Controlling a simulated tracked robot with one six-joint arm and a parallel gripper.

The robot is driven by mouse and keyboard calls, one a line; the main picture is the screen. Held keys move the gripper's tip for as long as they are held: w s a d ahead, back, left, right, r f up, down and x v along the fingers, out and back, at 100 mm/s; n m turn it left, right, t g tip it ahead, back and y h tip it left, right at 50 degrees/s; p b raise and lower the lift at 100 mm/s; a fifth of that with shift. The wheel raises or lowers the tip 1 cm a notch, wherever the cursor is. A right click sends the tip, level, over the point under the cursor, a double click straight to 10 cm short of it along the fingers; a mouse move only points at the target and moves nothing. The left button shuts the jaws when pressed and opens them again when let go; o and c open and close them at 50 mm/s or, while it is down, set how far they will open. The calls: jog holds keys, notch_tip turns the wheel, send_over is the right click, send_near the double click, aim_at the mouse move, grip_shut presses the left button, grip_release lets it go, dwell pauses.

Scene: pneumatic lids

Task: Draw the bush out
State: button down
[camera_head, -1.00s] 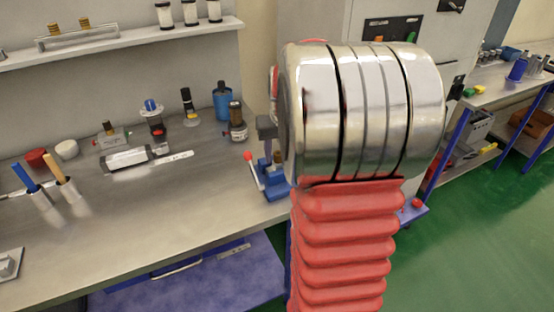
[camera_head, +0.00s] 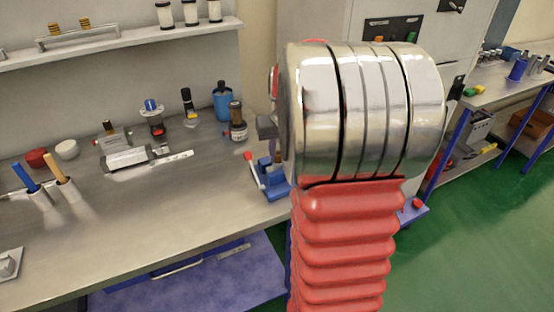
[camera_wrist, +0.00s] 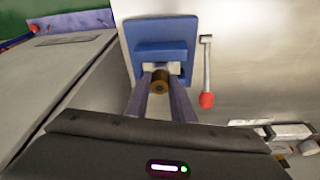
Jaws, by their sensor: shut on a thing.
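The bush (camera_wrist: 160,86) is a small brass-brown cylinder with a dark centre. In the wrist view it sits between the two fingertips of my gripper (camera_wrist: 161,80), which is shut on it. A pale collar shows just behind it, at the blue fixture (camera_wrist: 160,38). I cannot tell whether the bush is still seated in the fixture. A lever with a red knob (camera_wrist: 207,100) stands beside the fixture. In the head view the blue fixture (camera_head: 272,183) is at the bench's right end, partly hidden by my arm, and my fingers are not clear there.
The steel bench (camera_head: 150,230) runs left of the fixture. On it stand a blue bottle (camera_head: 223,102), a small brown-topped jar (camera_head: 237,120), a white-and-grey valve block (camera_head: 125,158) and two cups with handled tools. A grey cabinet (camera_head: 310,22) rises behind my arm. The bench's front middle is clear.

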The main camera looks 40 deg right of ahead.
aim_at(278, 152)
jog(key=shift+w+v, duration=0.15)
jog(key=shift+v, duration=0.7)
jog(key=shift+w+v, duration=0.2)
jog(key=shift+v, duration=0.6)
dwell(0.4)
jog(key=shift+d+r, duration=0.2)
jog(key=shift+r, duration=2.3)
